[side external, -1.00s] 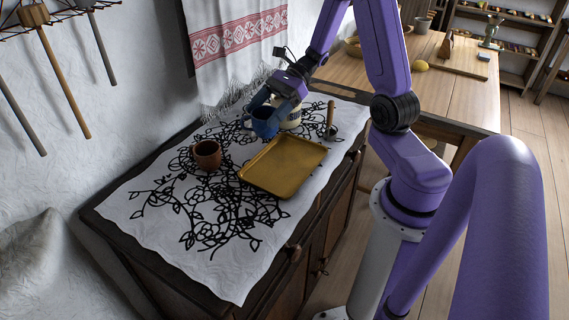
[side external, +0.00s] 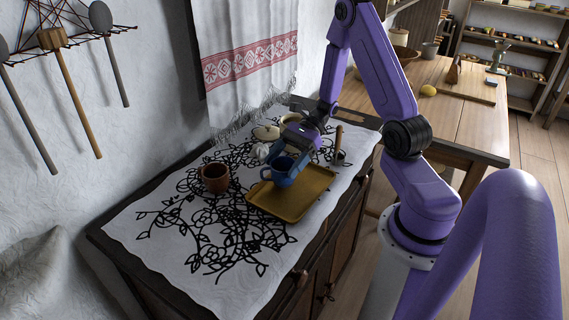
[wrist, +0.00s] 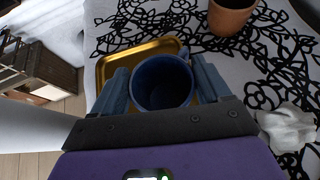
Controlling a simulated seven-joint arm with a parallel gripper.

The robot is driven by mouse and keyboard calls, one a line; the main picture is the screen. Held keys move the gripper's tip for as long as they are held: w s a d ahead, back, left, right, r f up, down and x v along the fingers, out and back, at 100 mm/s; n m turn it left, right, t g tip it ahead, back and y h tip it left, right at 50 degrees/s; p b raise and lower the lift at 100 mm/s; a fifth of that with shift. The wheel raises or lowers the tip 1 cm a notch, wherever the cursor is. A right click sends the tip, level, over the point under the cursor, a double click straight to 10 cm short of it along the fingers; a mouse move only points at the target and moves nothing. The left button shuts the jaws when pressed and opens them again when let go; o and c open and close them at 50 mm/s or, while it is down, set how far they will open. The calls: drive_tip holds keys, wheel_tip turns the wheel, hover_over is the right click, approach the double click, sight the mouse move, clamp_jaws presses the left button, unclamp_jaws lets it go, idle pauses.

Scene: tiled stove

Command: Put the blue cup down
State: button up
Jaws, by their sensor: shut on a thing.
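The blue cup (side external: 283,172) is upright at the back left part of the yellow tray (side external: 300,205) in the side view. I cannot tell whether its base touches the tray. My gripper (side external: 297,165) is shut on the blue cup, with its fingers on either side of it. In the wrist view the blue cup (wrist: 162,82) sits between the two fingers (wrist: 164,88), its inside dark and empty-looking. The tray (wrist: 108,70) shows behind and beside it there.
A brown cup (side external: 215,178) stands left of the tray on the patterned white cloth (side external: 150,215). A wooden handle (side external: 338,140) stands behind the tray. The cloth's front left is clear.

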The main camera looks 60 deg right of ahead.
drive_tip(key=shift+f, duration=0.3)
drive_tip(key=shift+f, duration=0.15)
drive_tip(key=o, duration=1.1)
